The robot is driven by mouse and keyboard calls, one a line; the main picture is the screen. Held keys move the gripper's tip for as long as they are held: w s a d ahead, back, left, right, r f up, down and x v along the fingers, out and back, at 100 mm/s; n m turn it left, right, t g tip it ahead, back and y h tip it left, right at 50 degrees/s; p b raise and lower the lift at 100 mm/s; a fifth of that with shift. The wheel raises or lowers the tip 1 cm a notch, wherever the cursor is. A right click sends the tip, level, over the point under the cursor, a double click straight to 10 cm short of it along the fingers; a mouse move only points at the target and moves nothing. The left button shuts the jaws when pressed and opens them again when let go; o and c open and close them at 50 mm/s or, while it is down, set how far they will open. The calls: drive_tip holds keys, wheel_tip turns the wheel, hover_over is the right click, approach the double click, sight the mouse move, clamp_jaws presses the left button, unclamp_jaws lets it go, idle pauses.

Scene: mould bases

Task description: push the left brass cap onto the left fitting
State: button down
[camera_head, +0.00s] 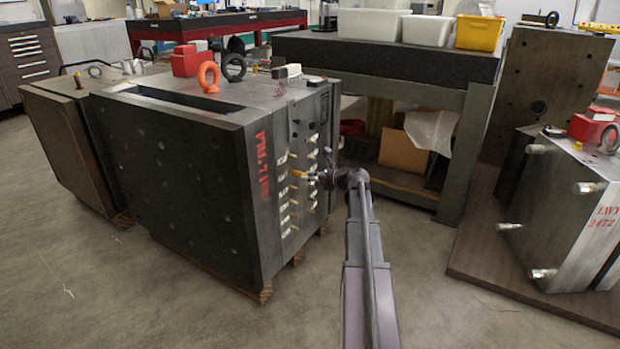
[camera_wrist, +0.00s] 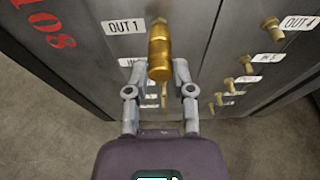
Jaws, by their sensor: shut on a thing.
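The left brass cap (camera_wrist: 160,52) is a gold cylinder held between the two fingers of my gripper (camera_wrist: 160,74). Its far end is close to the mould face, just right of the OUT 1 label. In the head view my gripper (camera_head: 316,178) reaches the labelled side of the mould base, with the cap (camera_head: 299,174) showing as a small orange-yellow spot at the face.
The dark mould base (camera_head: 180,190) carries rows of white labels and several other brass fittings (camera_wrist: 228,82), some close to the right of my gripper. A bench (camera_head: 400,64) stands behind. Another mould base (camera_head: 560,215) is at the right. Floor is clear in front.

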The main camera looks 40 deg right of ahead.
drive_tip(key=shift+w+a, duration=0.2)
drive_tip(key=shift+w, duration=0.35)
idle(0.8)
drive_tip(key=shift+c, duration=2)
unclamp_jaws()
drive_tip(key=o, duration=0.4)
drive_tip(key=shift+s, duration=0.15)
drive_tip(key=p+v, duration=0.1)
drive_tip(key=v, duration=0.5)
drive_tip(key=shift+s+d+r+p, duration=0.2)
drive_tip(key=shift+s+p, duration=0.1)
drive_tip(key=shift+p, duration=0.1)
drive_tip(key=shift+a, duration=0.15)
